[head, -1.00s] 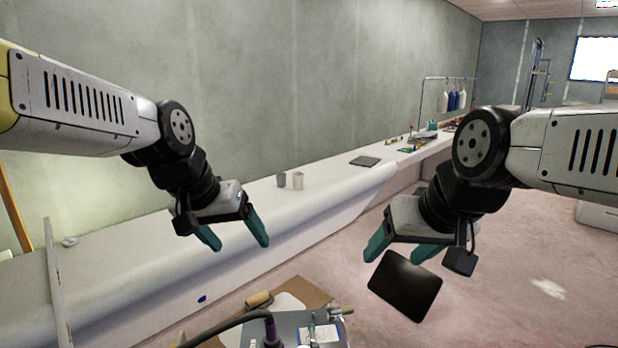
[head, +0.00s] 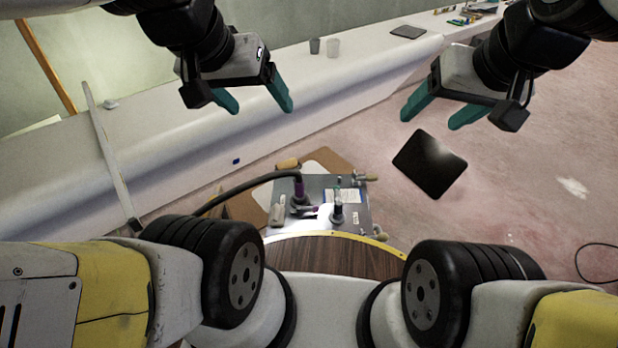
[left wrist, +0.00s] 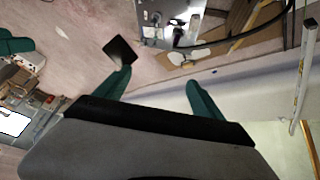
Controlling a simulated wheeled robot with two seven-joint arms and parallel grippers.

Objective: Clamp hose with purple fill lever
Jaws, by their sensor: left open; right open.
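The black hose (head: 240,188) curves in from the left to a purple fitting (head: 299,188) on a grey metal panel (head: 351,217) low in the head view. A small purple lever (head: 309,210) lies beside the fitting on the panel. The panel also shows at the top of the left wrist view (left wrist: 160,38), with the hose (left wrist: 245,38) running right. My left gripper (head: 262,104) is open and empty, high above and left of the panel. My right gripper (head: 428,112) is open and empty, above and right of it. Whether the lever is fully closed is too small to tell.
A black flat plate (head: 430,163) shows right of the panel. A wooden surface (head: 330,256) lies in front. Floor at right is mostly clear.

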